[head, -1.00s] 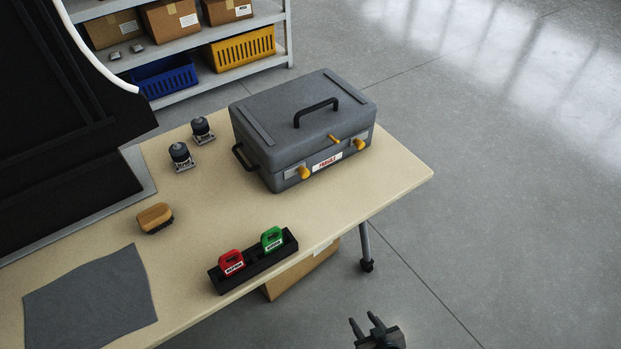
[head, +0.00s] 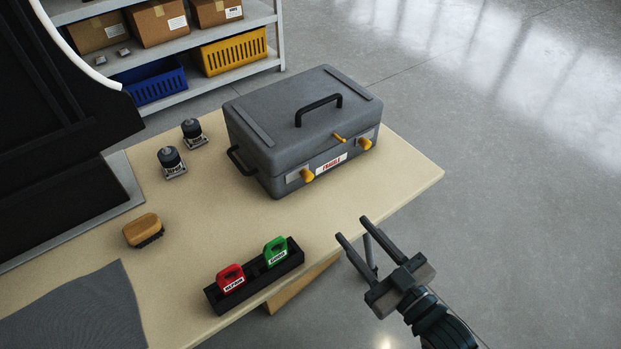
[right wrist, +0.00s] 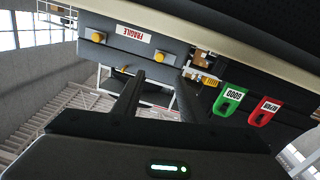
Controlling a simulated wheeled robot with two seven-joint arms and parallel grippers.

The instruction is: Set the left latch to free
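The grey case (head: 296,125) stands shut on the table, with a black handle on top. The left latch (head: 306,174) is a yellow knob on a light plate at the front left. The right latch (head: 365,143) is a similar knob. A small yellow lever (head: 339,138) sits between them at the lid's edge. My right gripper (head: 352,229) is open and empty, beyond the table's front edge, apart from the case. In the right wrist view the case appears turned over, with the left latch (right wrist: 160,56) ahead of the fingers. My left gripper is out of view.
A black holder (head: 214,297) on the front table edge carries a red tag (head: 231,279) and a green tag (head: 275,252). A brush (head: 142,230), a grey cloth (head: 80,312) and two small dark-topped items stand left.

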